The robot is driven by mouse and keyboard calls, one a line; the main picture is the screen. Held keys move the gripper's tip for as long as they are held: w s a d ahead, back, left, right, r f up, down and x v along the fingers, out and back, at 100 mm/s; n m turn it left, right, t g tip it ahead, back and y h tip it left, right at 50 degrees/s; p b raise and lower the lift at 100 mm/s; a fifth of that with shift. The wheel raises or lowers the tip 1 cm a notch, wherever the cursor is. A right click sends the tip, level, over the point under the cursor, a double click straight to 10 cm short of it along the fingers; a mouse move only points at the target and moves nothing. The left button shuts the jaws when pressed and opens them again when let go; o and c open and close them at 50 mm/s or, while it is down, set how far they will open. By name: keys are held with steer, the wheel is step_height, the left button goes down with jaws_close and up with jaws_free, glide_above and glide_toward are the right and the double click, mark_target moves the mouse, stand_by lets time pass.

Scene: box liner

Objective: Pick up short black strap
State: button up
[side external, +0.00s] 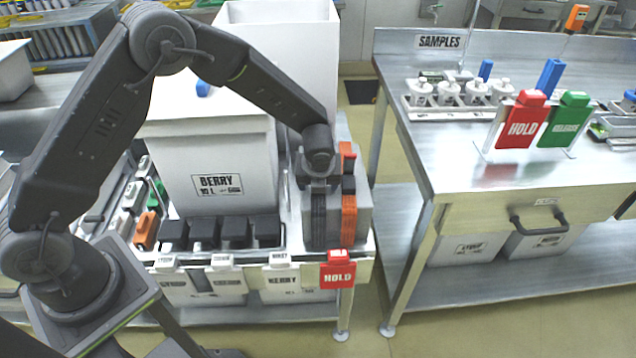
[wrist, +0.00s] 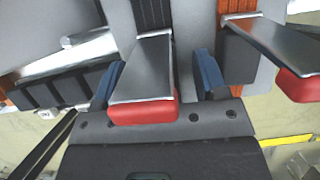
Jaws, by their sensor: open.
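Black straps (side external: 319,218) hang upright on the front of a grey holder at the right end of the bench. In the wrist view, ridged black strap parts (wrist: 152,14) show at the top edge; which one is the short strap I cannot tell. My gripper (side external: 318,185) is directly above the black straps and points down, its lower end partly hidden. In the wrist view my gripper (wrist: 157,78) has its two dark blue fingers apart. A flat metal piece with a red front (wrist: 142,85) shows between them; I see no strap gripped.
Orange straps (side external: 349,215) hang beside the black ones. A red HOLD sign (side external: 338,272) is at the bench's front edge. The BERRY bin (side external: 217,165) stands to the left, with black blocks (side external: 204,231) before it. The SAMPLES table (side external: 465,185) is across a gap.

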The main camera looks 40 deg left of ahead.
steer(key=c, duration=1.1)
steer(key=shift+o, duration=0.2)
